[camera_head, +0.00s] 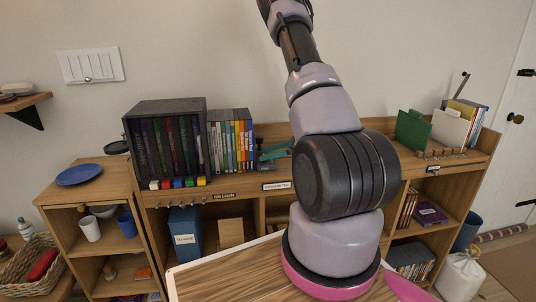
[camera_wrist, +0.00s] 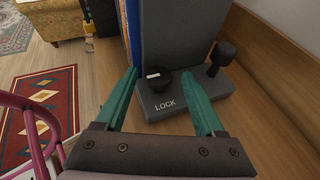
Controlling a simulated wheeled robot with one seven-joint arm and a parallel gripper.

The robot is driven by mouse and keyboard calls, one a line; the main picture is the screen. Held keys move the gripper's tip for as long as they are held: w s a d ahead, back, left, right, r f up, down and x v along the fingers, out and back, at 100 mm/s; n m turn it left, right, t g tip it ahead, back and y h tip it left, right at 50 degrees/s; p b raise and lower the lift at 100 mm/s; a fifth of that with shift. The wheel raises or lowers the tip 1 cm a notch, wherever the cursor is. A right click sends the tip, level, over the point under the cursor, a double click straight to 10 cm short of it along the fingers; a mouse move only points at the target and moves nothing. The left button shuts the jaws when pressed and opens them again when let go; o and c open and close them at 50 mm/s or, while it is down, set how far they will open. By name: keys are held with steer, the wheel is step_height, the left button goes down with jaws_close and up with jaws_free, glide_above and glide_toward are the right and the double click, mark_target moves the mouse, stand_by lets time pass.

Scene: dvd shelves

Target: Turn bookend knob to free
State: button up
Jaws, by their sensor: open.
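The bookend (camera_wrist: 180,35) is a dark grey block with an upright plate and a low base marked LOCK in white. A round black knob (camera_wrist: 158,82) with a short white mark sits on the base, just above the word in the wrist view. My gripper (camera_wrist: 160,73) has teal fingers and is open, with one finger on each side of the knob. I cannot tell whether either finger touches it. In the head view my gripper (camera_head: 274,151) shows small beside the books, partly behind my arm, and the knob cannot be made out there.
A second black knob on a stem (camera_wrist: 222,55) stands on the right of the base, close to the right finger. A row of books (camera_head: 230,145) stands beside the bookend on the wooden shelf. A wooden back panel (camera_wrist: 265,70) rises at the right.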

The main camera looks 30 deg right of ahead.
steer(key=v, duration=1)
steer(key=shift+r, duration=0.1)
steer(key=s+a+r+n+g, duration=0.3)
steer(key=a+r+n, duration=0.3)
steer(key=a+r, duration=0.15)
steer(key=s+a+r+n+g, duration=0.2)
steer(key=a+r+n+g, duration=0.2)
steer(key=a+r+n, duration=0.3)
steer(key=s+a+r+n+t+h, duration=0.2)
steer(key=s+a+r+n+h, duration=0.1)
steer(key=r, duration=0.3)
steer(key=s+a+r+n+t+h, duration=0.3)
steer(key=s+r+n+h, duration=0.2)
steer(key=r, duration=0.2)
steer(key=shift+a+n+t+h, duration=0.15)
steer(key=shift+n+t+h, duration=0.15)
steer(key=shift+n, duration=0.1)
